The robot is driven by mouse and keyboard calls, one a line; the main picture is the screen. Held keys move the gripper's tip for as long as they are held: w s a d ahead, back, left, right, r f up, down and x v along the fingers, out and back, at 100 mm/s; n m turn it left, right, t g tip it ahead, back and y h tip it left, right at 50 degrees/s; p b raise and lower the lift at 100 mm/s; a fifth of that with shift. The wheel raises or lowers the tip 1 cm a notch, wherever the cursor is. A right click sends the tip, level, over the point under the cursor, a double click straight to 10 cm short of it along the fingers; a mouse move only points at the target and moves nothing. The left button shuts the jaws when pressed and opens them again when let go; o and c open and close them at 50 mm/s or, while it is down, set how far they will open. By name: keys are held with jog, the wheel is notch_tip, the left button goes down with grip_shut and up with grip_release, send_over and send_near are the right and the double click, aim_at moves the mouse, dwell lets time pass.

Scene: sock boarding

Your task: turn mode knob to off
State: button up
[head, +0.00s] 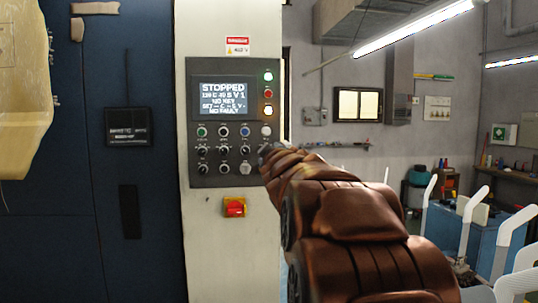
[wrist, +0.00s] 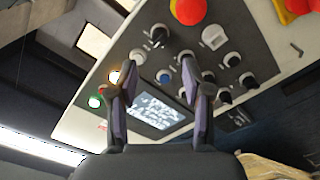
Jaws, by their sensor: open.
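The control panel (head: 237,122) is on a pale column, with several black rotary knobs (head: 223,151) in rows under its screen (head: 224,97). Their labels are too small to read, so I cannot tell which is the mode knob. The screen reads STOPPED and seems to say NO KEY and NO FAULT. In the wrist view my gripper (wrist: 159,68) is open and empty, its fingers spread in front of the panel. A black knob (wrist: 158,37) shows just beyond the gap between the fingertips, apparently untouched. In the head view my arm hides the panel's lower right corner.
A red and yellow switch (head: 235,207) sits below the panel. Green, red and amber lamps (head: 268,93) line its right side. A dark blue cabinet (head: 100,200) stands at left. A workshop with a blue bench (head: 450,235) and white-framed rails lies at right.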

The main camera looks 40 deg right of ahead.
jog(key=shift+v, duration=1.95)
jog(key=s+a+f+m+g+y, duration=0.1)
jog(key=s+a+f+g+y, duration=0.15)
jog(key=a+f, duration=0.55)
jog(key=s+a+f+g+y, duration=0.25)
jog(key=a+f, duration=0.25)
jog(key=f, duration=0.6)
jog(key=s+a+f+m+g+y, duration=0.1)
jog(key=s+a+f+g+y, duration=0.15)
jog(key=a+f, duration=0.55)
jog(key=s+a+f+g+y, duration=0.1)
jog(key=s+a+f+g, duration=0.3)
jog(key=s+a+f, duration=0.3)
jog(key=s+a+f+g+y, duration=0.2)
jog(key=s+a+f+g, duration=0.2)
jog(key=s, duration=1)
jog(key=a+f, duration=0.3)
jog(key=a, duration=0.1)
jog(key=shift+s+g, duration=0.2)
jog(key=shift+g, duration=0.15)
